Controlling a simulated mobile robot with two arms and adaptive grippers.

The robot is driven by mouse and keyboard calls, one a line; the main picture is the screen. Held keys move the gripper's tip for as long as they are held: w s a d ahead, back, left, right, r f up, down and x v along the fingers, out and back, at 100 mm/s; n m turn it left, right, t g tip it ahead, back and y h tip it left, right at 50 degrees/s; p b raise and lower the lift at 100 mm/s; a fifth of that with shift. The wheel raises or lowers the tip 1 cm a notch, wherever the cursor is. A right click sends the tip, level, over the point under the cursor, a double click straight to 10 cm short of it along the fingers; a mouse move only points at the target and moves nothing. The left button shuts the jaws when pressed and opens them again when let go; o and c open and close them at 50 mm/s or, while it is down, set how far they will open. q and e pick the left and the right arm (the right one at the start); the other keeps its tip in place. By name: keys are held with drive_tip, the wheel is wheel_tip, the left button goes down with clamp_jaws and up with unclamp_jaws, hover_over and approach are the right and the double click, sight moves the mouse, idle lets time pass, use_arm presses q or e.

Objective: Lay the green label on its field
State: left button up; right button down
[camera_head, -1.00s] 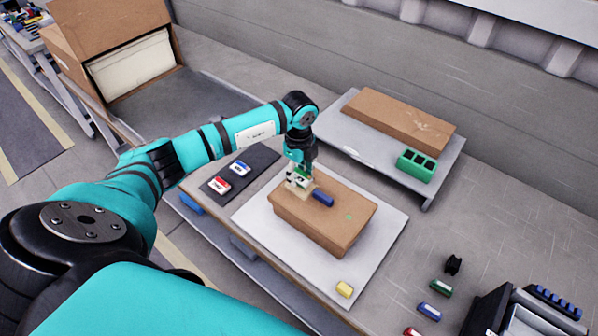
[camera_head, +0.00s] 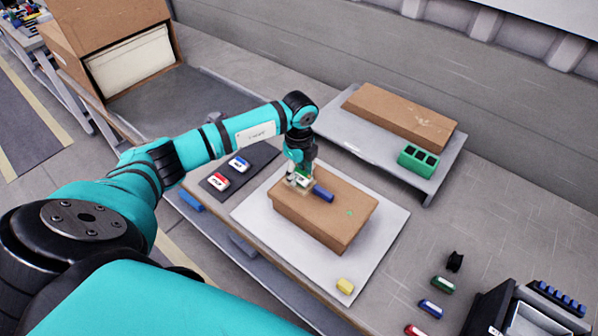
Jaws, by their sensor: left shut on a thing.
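My left gripper (camera_head: 299,182) is over the left end of a brown cardboard box (camera_head: 320,222), pointing down. It is shut on a small green and pale piece, the green label (camera_head: 303,175), partly hidden by the fingers. I cannot tell whether the label touches the box top. A blue piece (camera_head: 323,193) is just right of the fingers at the box top. A small green mark (camera_head: 349,212) shows on the bare box top further right; I cannot tell whether it is the label's field. My right gripper is not in view.
The box stands on a pale board (camera_head: 384,235). A dark mat (camera_head: 216,184) to the left holds a red and a blue labelled piece. A yellow piece (camera_head: 344,286) lies at the board's front. A raised shelf (camera_head: 347,145) behind carries a long box and a green holder (camera_head: 418,160).

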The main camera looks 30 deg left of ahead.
use_arm(q)
drive_tip(key=shift+f, duration=0.35)
idle(0.3)
drive_tip(key=o, duration=0.9)
drive_tip(key=shift+r, duration=0.1)
wheel_tip(320, 180, up, 12)
drive_tip(key=shift+f, duration=0.1)
idle(0.4)
